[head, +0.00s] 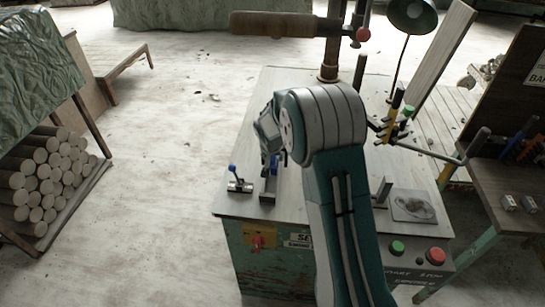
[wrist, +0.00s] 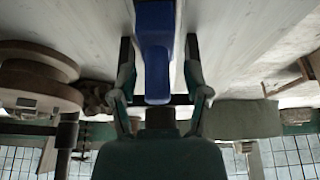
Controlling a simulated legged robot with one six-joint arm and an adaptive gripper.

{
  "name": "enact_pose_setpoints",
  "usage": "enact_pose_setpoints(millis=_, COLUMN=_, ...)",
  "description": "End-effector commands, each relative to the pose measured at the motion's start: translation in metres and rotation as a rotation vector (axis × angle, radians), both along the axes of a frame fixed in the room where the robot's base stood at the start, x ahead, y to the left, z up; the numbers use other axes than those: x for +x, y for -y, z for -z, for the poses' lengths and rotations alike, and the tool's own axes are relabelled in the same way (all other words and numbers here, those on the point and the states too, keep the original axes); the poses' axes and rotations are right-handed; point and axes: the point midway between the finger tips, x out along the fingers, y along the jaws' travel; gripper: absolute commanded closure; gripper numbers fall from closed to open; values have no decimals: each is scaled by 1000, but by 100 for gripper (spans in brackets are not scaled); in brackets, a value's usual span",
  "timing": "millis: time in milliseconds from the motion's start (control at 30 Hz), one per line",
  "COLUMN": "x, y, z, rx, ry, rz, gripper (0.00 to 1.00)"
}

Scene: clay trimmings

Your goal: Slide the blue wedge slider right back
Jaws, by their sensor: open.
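In the wrist view, a large blue shape (wrist: 154,40) lies between the two open fingers of my gripper (wrist: 159,62), with a gap on each side. Whether the fingers touch it further along cannot be told.
A red-knobbed post tool (head: 330,45) stands at the back. Green and red buttons (head: 415,252) are at the front right.

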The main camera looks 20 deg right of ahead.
Motion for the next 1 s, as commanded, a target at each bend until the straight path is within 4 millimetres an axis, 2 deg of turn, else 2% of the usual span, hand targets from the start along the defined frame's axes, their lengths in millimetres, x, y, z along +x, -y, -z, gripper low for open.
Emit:
enact_pose_setpoints(millis=167, x=-3, y=-2, z=-11, rx=0, ry=4, rz=1, gripper=39)
enact_pose_setpoints(millis=500, x=-27, y=-13, z=-74, rx=-1, ry=4, rz=0, gripper=39)
enact_pose_setpoints(millis=700, x=-37, y=-18, z=-102, rx=-1, ry=2, rz=-1, gripper=39)
enact_pose_setpoints(millis=1000, x=-41, y=-19, z=-109, rx=0, ry=-2, rz=-1, gripper=39)
